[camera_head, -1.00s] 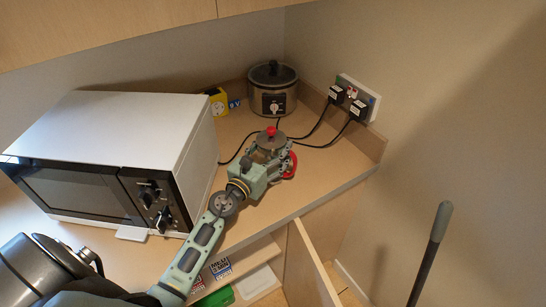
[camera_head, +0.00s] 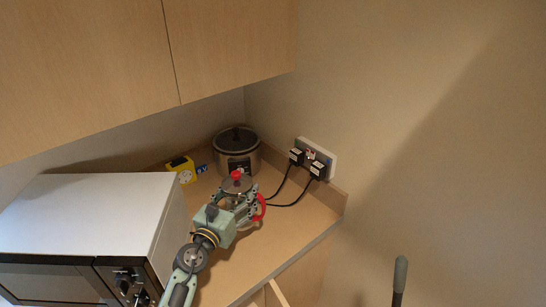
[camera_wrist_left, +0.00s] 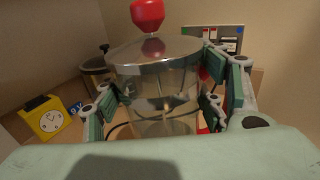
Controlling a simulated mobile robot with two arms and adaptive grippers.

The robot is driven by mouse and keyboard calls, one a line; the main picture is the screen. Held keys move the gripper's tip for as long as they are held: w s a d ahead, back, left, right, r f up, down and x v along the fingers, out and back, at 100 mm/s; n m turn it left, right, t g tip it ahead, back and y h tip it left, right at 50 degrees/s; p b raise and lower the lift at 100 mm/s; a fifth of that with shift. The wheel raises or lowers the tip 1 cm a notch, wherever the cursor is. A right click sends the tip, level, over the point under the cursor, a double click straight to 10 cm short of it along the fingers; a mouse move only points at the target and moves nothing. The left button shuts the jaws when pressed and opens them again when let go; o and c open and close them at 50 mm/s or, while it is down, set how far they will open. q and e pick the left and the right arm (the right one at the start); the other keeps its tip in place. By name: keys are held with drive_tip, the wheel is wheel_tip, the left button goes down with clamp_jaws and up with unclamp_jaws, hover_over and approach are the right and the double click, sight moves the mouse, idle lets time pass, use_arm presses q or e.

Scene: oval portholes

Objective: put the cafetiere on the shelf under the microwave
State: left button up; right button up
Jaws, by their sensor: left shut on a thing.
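The cafetiere has a grey metal lid (camera_head: 236,184), a red knob and a red handle. It is at the corner end of the worktop, in front of the slow cooker. My left gripper (camera_head: 238,207) is shut on it, with its fingers on both sides of the glass body. In the left wrist view the cafetiere (camera_wrist_left: 158,85) is upright between the fingers and looks empty. I cannot tell whether its base touches the worktop. The white microwave (camera_head: 95,215) stands at the left. The shelf under it is out of view. My right gripper is not in view.
A slow cooker (camera_head: 237,150) stands in the back corner, with a yellow timer (camera_head: 181,169) left of it. Black cables run to plugs in the wall socket (camera_head: 317,158). Wall cupboards (camera_head: 225,50) hang above. The worktop's front edge (camera_head: 290,260) is bare.

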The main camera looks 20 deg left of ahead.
use_arm(q)
drive_tip(key=s+d+f+b, duration=0.2)
drive_tip(key=s+d+b, duration=0.1)
drive_tip(key=s, duration=0.5)
drive_tip(key=s+d+f+b, duration=0.2)
drive_tip(key=s+d+b, duration=0.2)
drive_tip(key=s+b, duration=0.2)
drive_tip(key=s+d+f+b, duration=0.3)
drive_tip(key=s+d+b, duration=0.1)
drive_tip(key=s, duration=0.6)
drive_tip(key=shift+s+d+y+b, duration=0.2)
drive_tip(key=shift+y+b, duration=0.1)
drive_tip(key=shift+b, duration=0.15)
drive_tip(key=shift+f, duration=0.15)
